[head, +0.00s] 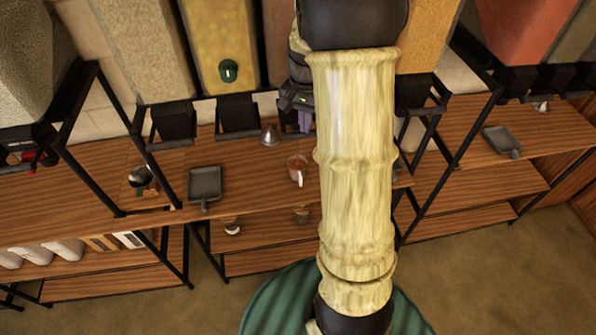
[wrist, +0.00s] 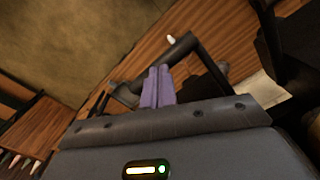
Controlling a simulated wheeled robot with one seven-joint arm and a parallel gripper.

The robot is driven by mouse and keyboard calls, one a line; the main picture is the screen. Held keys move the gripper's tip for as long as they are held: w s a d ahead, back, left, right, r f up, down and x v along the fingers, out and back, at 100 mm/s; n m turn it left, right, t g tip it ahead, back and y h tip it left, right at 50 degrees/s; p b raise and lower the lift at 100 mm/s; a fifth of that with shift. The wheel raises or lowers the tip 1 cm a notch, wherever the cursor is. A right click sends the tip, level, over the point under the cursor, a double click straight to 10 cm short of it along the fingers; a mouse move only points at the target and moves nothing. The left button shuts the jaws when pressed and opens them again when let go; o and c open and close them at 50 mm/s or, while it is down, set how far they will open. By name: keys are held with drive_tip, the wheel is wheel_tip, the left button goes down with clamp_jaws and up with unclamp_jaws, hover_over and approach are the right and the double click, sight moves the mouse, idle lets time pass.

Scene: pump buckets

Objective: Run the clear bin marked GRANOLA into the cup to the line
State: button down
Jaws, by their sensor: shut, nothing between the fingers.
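Several clear bins with dark spouts hang in a row in the head view; I can read no GRANOLA label on any of them. A small see-through cup (head: 298,166) with a pale front and brownish tint stands on the wooden counter, just left of my arm; I cannot make out its line. My gripper (head: 304,122) is mostly hidden behind my arm, at spout height above the cup. In the wrist view its purple fingers (wrist: 158,88) are shut and empty. A dark bar-shaped handle (wrist: 184,46) lies just beyond the fingertips; I cannot tell if they touch.
A yellow-filled bin (head: 215,45) bears a green round badge. A metal scoop (head: 271,134) lies near the cup. Dark dustpan-like trays sit at left (head: 204,185) and right (head: 502,141). Black frame posts divide the counter. My arm hides the centre bin.

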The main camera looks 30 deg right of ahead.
wheel_tip(320, 180, up, 6)
drive_tip(key=p, duration=0.4)
drive_tip(key=shift+s, duration=0.15)
drive_tip(key=shift+f, duration=0.1)
wheel_tip(320, 180, up, 5)
drive_tip(key=p, duration=0.4)
